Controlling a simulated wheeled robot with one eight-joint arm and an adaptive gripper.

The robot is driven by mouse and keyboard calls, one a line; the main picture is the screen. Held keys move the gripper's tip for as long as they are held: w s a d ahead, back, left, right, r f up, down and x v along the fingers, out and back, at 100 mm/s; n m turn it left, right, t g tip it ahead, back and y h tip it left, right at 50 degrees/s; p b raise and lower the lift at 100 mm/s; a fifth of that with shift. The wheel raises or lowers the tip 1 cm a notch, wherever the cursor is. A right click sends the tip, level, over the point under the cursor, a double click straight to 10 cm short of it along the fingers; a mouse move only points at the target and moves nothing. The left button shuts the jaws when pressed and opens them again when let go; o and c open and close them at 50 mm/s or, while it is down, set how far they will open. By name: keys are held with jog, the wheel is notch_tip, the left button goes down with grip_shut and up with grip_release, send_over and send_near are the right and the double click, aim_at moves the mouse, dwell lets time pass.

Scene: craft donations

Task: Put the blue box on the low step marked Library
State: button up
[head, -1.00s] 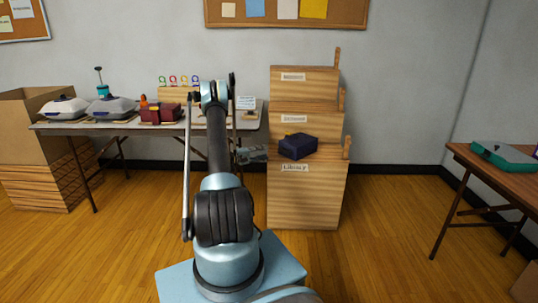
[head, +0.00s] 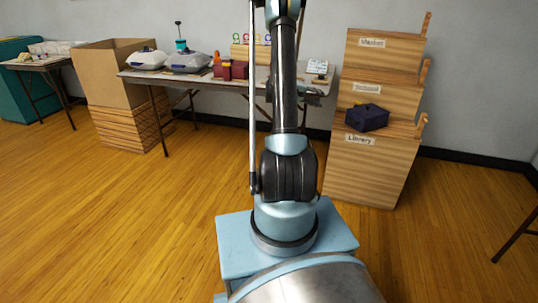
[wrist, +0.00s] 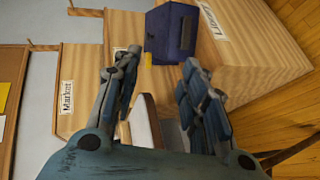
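The dark blue box (head: 367,118) rests on the lowest step (head: 366,172) of the wooden step stand, above the "Library" label. In the wrist view the box (wrist: 172,32) lies at the top centre, beside the sideways "Library" label (wrist: 212,20). My gripper (wrist: 159,62) is open, with its two fingers spread and nothing between them. Its fingertips point toward the box, and the right fingertip overlaps the box's lower edge in the picture. In the head view my gripper is mostly hidden behind my arm, left of the box, with a gap between.
The "School" step (head: 372,97) and "Market" step (head: 385,52) rise behind the box. Left of the stand is a table (head: 200,78) with cases and a red box (head: 232,69). A large open carton (head: 105,75) stands farther left. The wooden floor in front is open.

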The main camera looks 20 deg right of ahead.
jog(key=s+a+r+t+y, duration=0.1)
jog(key=s+a+r+y, duration=0.3)
jog(key=s+a, duration=0.55)
jog(key=s+a+r+t+y, duration=0.1)
jog(key=s+a+r+y, duration=0.2)
jog(key=s+a+r, duration=0.55)
jog(key=s+a+f+y, duration=0.3)
jog(key=s+a+f, duration=0.2)
jog(key=s+a, duration=0.5)
jog(key=s+a+f+n+t+y, duration=0.1)
jog(key=s+a+f+y, duration=0.3)
jog(key=s+a, duration=0.5)
jog(key=s+f, duration=0.2)
jog(key=s, duration=0.6)
jog(key=shift+s+a, duration=0.25)
jog(key=shift+a, duration=0.15)
